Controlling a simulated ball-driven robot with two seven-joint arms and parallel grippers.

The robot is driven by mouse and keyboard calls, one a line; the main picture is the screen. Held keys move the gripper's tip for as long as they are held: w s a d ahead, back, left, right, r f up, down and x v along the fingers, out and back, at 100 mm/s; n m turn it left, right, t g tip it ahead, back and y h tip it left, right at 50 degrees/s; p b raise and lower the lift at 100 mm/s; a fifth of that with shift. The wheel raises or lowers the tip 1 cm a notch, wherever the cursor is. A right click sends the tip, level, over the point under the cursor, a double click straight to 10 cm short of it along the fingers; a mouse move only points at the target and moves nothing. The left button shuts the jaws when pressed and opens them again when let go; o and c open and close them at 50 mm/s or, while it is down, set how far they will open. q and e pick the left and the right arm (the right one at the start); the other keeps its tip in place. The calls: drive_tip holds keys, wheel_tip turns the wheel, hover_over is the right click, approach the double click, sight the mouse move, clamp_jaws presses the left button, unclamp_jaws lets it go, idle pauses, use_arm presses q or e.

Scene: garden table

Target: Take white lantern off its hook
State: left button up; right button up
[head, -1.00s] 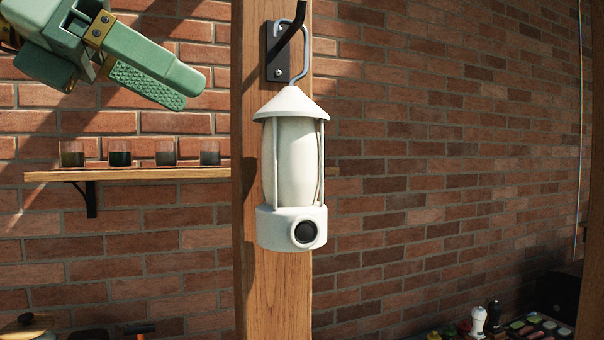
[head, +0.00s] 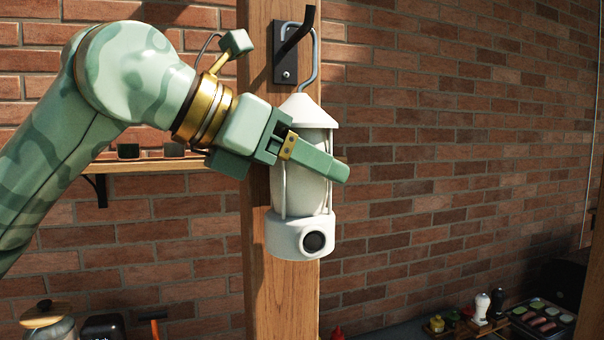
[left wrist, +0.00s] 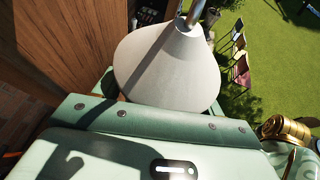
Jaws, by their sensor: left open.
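The white lantern (head: 300,234) hangs upright by its grey wire handle (head: 314,70) from a dark hook (head: 299,34) on the wooden post (head: 284,300). My left gripper (head: 325,165) reaches in from the left at the lantern's upper body, just below the cone top. One finger lies across the front of the body; the other finger is hidden. The jaws are open, and I cannot tell whether they touch the lantern. In the left wrist view the lantern's cone top (left wrist: 168,65) is just beyond the gripper body, with the handle rising from it. My right gripper is not in view.
A wall shelf (head: 150,166) with dark cups stands behind my left arm. The brick wall (head: 450,150) lies behind the post. At the lower right are a counter with a white shaker (head: 481,308) and a tray of food (head: 541,318). Space right of the lantern is free.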

sight(300, 128)
use_arm(q)
drive_tip(key=shift+s+a, duration=0.15)
drive_tip(key=shift+c, duration=1.2)
drive_tip(key=c, duration=0.6)
drive_tip(key=shift+c, duration=0.4)
drive_tip(key=shift+r, duration=0.15)
drive_tip(key=shift+r, duration=0.25)
wheel_tip(300, 128, up, 3)
drive_tip(key=shift+s+f+b, duration=0.1)
drive_tip(key=shift+s+b, duration=0.05)
drive_tip(key=shift+b, duration=0.45)
drive_tip(key=s+d+b, duration=0.2)
drive_tip(key=s+b, duration=0.1)
drive_tip(key=s, duration=0.5)
drive_tip(key=s+d+b, duration=0.3)
drive_tip(key=s, duration=0.5)
drive_tip(key=shift+s+d, duration=0.3)
drive_tip(key=shift+s, duration=0.1)
